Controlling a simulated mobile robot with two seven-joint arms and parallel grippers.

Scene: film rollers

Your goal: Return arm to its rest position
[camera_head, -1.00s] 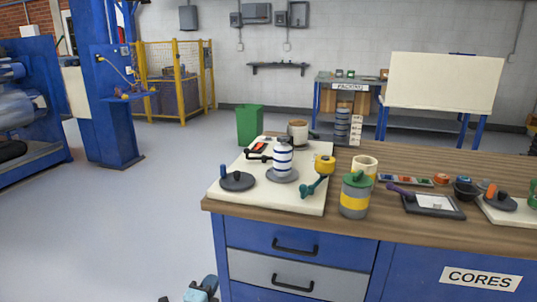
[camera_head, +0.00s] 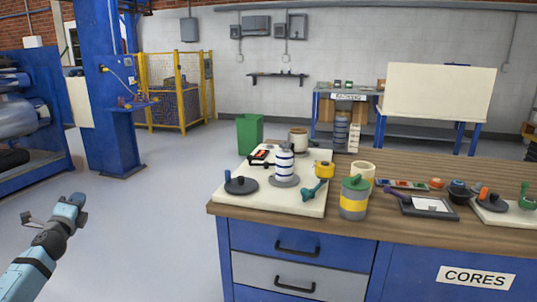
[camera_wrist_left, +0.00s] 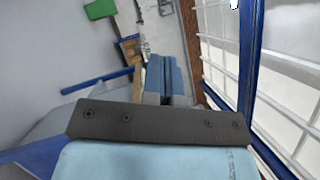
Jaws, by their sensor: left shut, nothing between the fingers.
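My left arm comes in at the lower left of the head view, over the open floor. Its light blue gripper (camera_head: 76,201) is clear of the workbench (camera_head: 290,222), well to its left. In the left wrist view, the two blue fingers (camera_wrist_left: 160,76) lie together with nothing between them. My right arm and gripper are in neither view.
The bench bears a pale board (camera_head: 305,208), a blue-and-white striped roller (camera_head: 284,165), a green-and-yellow canister (camera_head: 354,200) and other small parts. A green bin (camera_head: 250,134) stands behind it. Blue machinery (camera_head: 30,130) is at far left. Grey floor lies between.

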